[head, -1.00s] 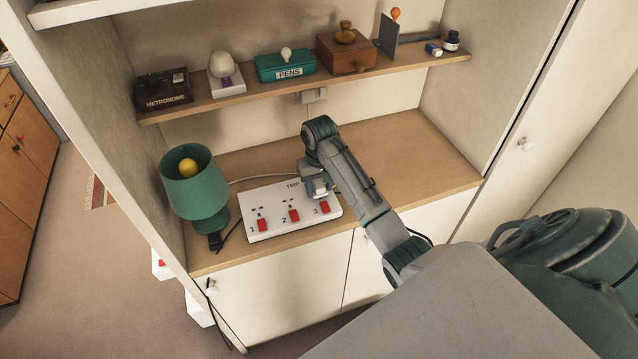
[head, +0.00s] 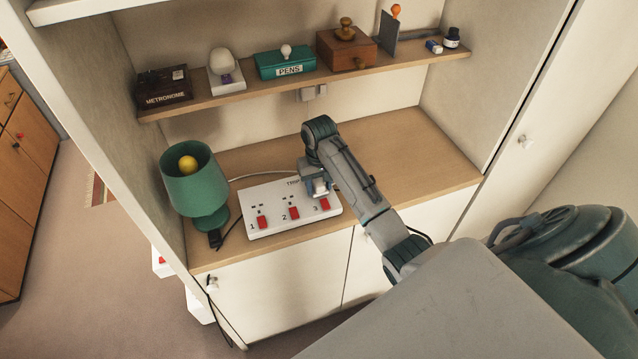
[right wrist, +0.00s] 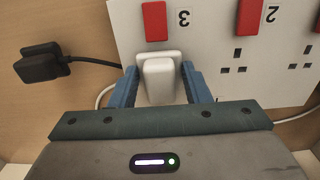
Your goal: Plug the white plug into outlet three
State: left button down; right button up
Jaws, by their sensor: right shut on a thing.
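The white plug (right wrist: 159,80) is between the blue fingers of my right gripper (right wrist: 161,86), which is shut on it. In the right wrist view the plug is over the outlet three position, in line with the red switch marked 3 (right wrist: 154,21). It looks against the face of the white power strip (head: 270,225), but I cannot tell how deep it sits. The plug hides outlet three's holes. In the head view my right gripper (head: 319,187) is at the strip's right end. Outlets one and two are empty. My left gripper is not in view.
A black plug (right wrist: 41,65) with a cable lies beside the strip in the wrist view. A green lamp (head: 193,187) stands left of the strip, with another black plug (head: 215,240) near its base. A shelf (head: 300,86) with several objects hangs above. The desktop (head: 410,150) at right is clear.

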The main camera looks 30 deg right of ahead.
jog(key=shift+f, duration=0.3)
jog(key=o, duration=1.1)
jog(key=shift+c, duration=0.2)
jog(key=shift+r, duration=3.5)
